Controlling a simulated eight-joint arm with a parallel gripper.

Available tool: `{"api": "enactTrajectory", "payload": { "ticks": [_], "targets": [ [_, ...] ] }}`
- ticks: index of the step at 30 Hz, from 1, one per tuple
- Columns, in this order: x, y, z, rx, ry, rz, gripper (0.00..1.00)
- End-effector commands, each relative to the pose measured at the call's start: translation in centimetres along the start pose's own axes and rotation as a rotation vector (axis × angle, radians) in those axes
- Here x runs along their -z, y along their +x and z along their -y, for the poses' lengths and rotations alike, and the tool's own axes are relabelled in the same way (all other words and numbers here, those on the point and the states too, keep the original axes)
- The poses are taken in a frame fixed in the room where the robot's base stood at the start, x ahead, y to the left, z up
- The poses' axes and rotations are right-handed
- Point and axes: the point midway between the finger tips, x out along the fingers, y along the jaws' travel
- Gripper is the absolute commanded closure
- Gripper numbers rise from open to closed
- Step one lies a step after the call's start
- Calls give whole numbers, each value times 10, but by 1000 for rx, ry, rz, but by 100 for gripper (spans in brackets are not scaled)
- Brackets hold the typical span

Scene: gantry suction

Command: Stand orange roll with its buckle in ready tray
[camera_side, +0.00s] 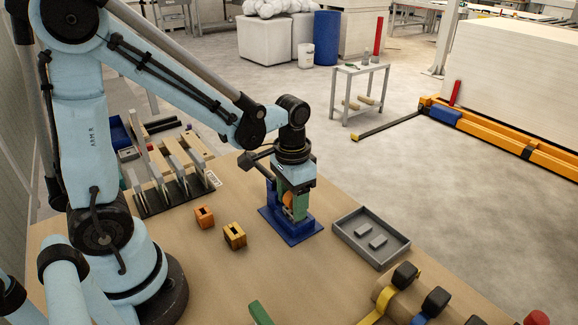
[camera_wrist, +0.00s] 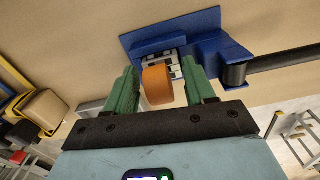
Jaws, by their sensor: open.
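The orange roll (camera_wrist: 158,85) is between my gripper's (camera_wrist: 160,88) two green fingers at the blue stand (camera_wrist: 222,43). A narrow gap shows on each side of it in the wrist view, so the fingers are open around it. In the side view, my gripper (camera_side: 289,208) points down over the blue stand (camera_side: 303,234), and only part of the roll (camera_side: 288,200) shows. An orange slotted block (camera_side: 204,217), perhaps the buckle, lies on the table to the left. A grey tray (camera_side: 343,235), perhaps the ready tray, holds two small grey blocks right of the stand.
A yellow slotted block (camera_side: 234,236) lies near the orange one. A dark rack with upright plates (camera_side: 180,190) stands at the table's left. Strapped tan bundles with dark ends (camera_side: 405,275) crowd the front right.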

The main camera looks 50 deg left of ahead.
Motion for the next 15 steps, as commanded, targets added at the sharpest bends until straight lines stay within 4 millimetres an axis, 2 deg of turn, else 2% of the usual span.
{"api": "enactTrajectory", "payload": {
  "ticks": [1,12,15],
  "targets": [
    [0,0,0,0,0,0,46],
    [0,0,0,0,0,0,100],
    [0,0,0,0,0,0,100]
  ]
}}
